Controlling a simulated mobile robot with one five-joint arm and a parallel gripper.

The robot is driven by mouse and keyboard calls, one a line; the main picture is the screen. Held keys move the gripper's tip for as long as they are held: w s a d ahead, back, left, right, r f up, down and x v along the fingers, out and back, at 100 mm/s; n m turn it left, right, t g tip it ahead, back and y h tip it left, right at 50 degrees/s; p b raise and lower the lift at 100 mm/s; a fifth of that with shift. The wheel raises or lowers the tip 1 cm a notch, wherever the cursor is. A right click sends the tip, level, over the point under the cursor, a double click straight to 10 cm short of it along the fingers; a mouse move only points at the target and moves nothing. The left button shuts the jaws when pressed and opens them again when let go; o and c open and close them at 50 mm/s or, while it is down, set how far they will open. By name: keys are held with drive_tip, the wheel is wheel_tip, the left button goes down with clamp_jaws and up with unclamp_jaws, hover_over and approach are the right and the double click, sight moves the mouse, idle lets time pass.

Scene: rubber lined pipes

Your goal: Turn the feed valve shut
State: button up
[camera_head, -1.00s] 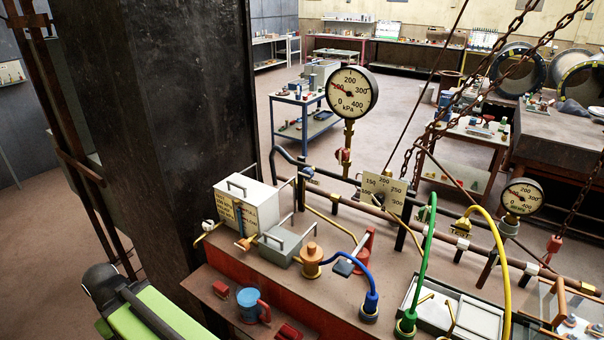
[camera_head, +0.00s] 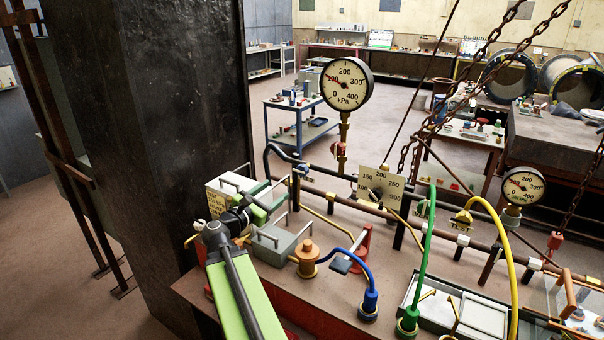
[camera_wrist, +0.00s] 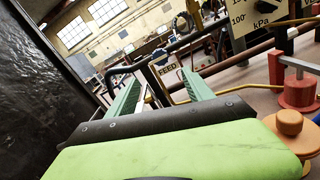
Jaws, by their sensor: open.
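A pale tag reading FEED (camera_wrist: 168,68) shows between my fingers in the wrist view, beside a dark bent pipe (camera_wrist: 148,82). In the head view this pipe (camera_head: 270,160) rises at the back left of the bench. I cannot clearly make out the feed valve's handle or how it is turned. My gripper (camera_wrist: 157,76) is open, with two green fingers apart and nothing held between them. In the head view my gripper (camera_head: 262,203) is over the bench's left end, partly hiding a pale lettered box (camera_head: 215,202).
A grey handled box (camera_head: 280,242), an orange-brown knobbed piece (camera_head: 307,262) and a red post (camera_head: 365,238) stand to the right. A large gauge (camera_head: 345,84) rises behind. Blue (camera_head: 357,266), green (camera_head: 429,245) and yellow (camera_head: 510,255) hoses arch over the bench. A dark column (camera_head: 155,130) stands close left.

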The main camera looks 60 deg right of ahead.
sight(300, 172)
drive_tip(key=d, duration=1.7)
drive_tip(key=shift+s, duration=0.1)
drive_tip(key=shift+c, duration=0.4)
drive_tip(key=c, duration=1.2)
drive_tip(key=shift+d, duration=0.1)
clamp_jaws()
drive_tip(key=shift+f, duration=0.1)
